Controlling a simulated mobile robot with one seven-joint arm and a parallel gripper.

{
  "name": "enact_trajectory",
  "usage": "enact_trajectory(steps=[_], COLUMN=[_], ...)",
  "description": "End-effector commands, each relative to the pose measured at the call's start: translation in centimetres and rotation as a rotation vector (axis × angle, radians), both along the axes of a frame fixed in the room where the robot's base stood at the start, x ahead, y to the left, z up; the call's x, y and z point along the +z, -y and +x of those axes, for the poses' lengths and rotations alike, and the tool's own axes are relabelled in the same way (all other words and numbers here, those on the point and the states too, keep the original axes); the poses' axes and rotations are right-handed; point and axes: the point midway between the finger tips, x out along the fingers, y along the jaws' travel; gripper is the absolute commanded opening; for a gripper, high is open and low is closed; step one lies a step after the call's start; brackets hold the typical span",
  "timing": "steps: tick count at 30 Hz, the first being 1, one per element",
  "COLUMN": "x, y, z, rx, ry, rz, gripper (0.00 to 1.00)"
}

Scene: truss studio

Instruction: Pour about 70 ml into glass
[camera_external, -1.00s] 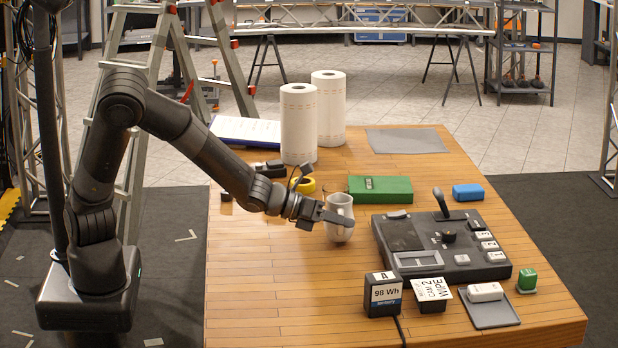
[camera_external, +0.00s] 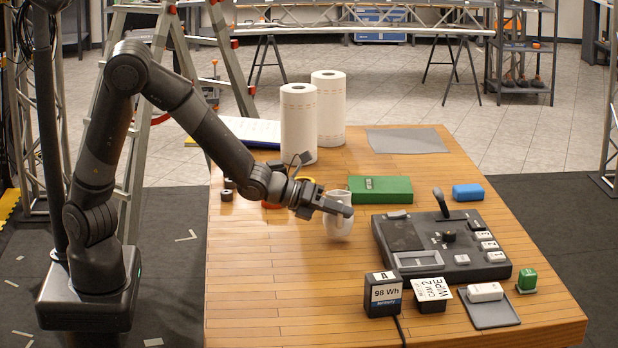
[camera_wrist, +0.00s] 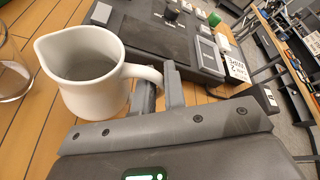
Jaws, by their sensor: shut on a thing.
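A white jug (camera_external: 338,226) is held over the right-middle of the wooden table. My gripper (camera_external: 339,208) is shut on its handle. In the wrist view the jug (camera_wrist: 92,85) has its spout toward the left and its handle between the fingers of my gripper (camera_wrist: 160,88). The jug's inside looks pale grey; I cannot make out a liquid level. A clear glass (camera_wrist: 12,80) stands at the left edge of the wrist view, partly cut off, beside the spout and apart from it. I cannot make out the glass in the external view.
A dark control panel (camera_external: 410,238) with a lever lies right of the jug. A green box (camera_external: 380,189) lies behind it. Two paper rolls (camera_external: 298,125) stand at the back left. A battery box (camera_external: 383,296) stands in front. The table's front left (camera_external: 260,290) is clear.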

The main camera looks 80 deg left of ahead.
Motion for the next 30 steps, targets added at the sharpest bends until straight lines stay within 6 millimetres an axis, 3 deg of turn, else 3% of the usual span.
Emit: enact_trajectory(steps=[18,22,30], x=[1.3,3.5,5.7], y=[-2.0,-4.5,-5.8], z=[0.1,0.3,0.4], rx=[0.007,0.004,0.001], ry=[-0.005,-0.012,-0.029], rz=[-0.166,-0.360,-0.501], gripper=[0.00,0.00,0.00])
